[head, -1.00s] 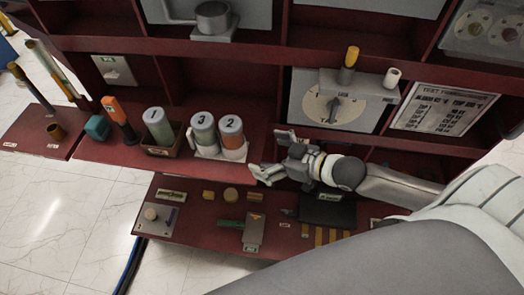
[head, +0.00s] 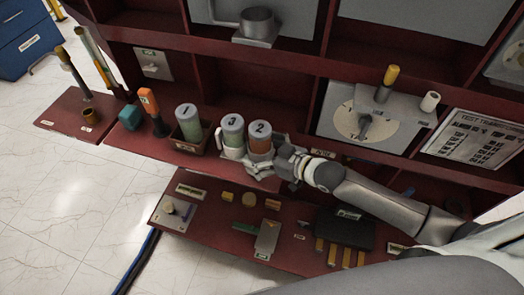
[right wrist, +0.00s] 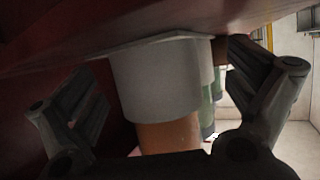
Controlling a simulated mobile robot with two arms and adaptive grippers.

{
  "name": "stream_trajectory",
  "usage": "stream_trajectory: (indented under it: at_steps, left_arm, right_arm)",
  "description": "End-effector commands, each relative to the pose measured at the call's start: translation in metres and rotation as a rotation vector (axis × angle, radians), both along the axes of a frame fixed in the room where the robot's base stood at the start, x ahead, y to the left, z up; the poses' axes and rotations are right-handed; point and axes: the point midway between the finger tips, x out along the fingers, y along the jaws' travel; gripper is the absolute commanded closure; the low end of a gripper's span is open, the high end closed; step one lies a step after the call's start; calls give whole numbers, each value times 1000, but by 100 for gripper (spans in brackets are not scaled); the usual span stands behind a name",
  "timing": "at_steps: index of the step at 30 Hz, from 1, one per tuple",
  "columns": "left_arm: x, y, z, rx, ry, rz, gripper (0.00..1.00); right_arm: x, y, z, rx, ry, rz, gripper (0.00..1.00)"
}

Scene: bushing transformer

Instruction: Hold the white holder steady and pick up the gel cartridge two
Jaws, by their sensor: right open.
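Gel cartridge two (head: 261,143), orange-brown with a grey lid marked 2, stands upright in the white holder (head: 231,153) beside cartridge three (head: 233,134). My right gripper (head: 270,157) comes in from the right at the holder's right end, its fingers open around cartridge two's side. In the right wrist view the picture is upside down. My left gripper is not in view.
Cartridge one (head: 188,122) stands in a brown box (head: 190,144) to the left. An orange-handled tool (head: 152,110) and a teal block (head: 130,118) are further left. A lower shelf (head: 215,240) holds small parts and a black box (head: 345,230). An upper red shelf edge runs behind.

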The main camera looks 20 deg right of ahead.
Motion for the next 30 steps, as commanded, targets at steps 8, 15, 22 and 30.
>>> stream_trajectory:
  at_steps: [8, 15, 22, 30]
  left_arm:
    - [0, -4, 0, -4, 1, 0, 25]
    - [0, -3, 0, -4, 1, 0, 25]
    - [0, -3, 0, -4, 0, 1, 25]
    - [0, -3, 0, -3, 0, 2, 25]
  right_arm:
    - [1, 0, -1, -1, 1, 0, 0]
    - [1, 0, -1, -1, 0, 0, 31]
    - [0, 0, -1, 0, 2, 0, 53]
    - [0, 1, -2, 0, 4, 0, 53]
